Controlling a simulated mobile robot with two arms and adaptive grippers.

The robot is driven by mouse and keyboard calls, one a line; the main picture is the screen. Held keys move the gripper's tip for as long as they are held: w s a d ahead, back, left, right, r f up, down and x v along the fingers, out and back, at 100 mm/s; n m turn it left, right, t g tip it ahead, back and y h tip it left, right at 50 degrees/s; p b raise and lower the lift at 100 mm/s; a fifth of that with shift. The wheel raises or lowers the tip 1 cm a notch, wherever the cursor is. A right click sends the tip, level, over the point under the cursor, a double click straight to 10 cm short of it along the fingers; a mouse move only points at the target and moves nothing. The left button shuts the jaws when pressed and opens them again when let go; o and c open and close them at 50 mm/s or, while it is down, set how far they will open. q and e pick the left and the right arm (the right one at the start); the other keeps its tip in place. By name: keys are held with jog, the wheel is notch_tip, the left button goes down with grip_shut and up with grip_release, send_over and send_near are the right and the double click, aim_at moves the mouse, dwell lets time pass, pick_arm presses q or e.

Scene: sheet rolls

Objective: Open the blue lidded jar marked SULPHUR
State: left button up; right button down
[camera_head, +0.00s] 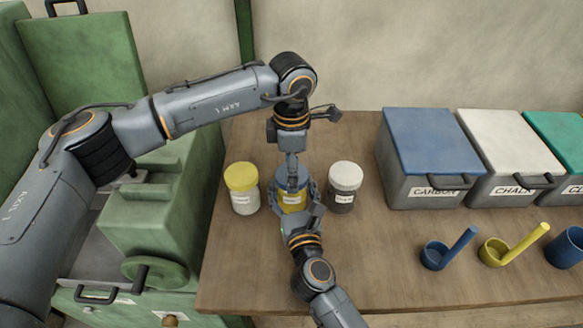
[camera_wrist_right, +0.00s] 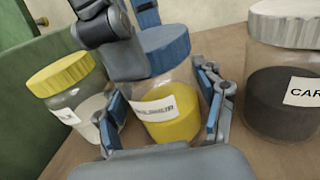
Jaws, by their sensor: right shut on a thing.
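The SULPHUR jar (camera_wrist_right: 172,127) is clear, with yellow contents, a white label and a blue lid (camera_wrist_right: 165,50). It stands upright on the table between two other jars, and in the head view the jar (camera_head: 291,197) is partly hidden by my arms. My right gripper (camera_wrist_right: 163,115) is shut on the jar body, one finger on each side. My left gripper (camera_head: 291,172) points down from above at the blue lid. In the right wrist view its fingers (camera_wrist_right: 125,35) overlap the lid, which sits on the jar. Whether they grip it is unclear.
A yellow-lidded jar (camera_head: 242,188) stands close on the left and a white-lidded jar (camera_head: 344,186) close on the right. Bins labelled CARBON (camera_head: 431,160) and CHALK (camera_head: 510,160) stand at the back right. Blue (camera_head: 440,252) and yellow (camera_head: 503,250) scoops lie in front of them. Green machinery (camera_head: 160,200) borders the table's left.

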pick_arm(q)
jog(key=n, duration=0.9)
jog(key=shift+n, duration=0.3)
jog(key=n, duration=0.3)
jog(key=shift+n, duration=0.4)
jog(key=n, duration=0.4)
jog(key=shift+r, duration=0.2)
jog(key=shift+r, duration=0.9)
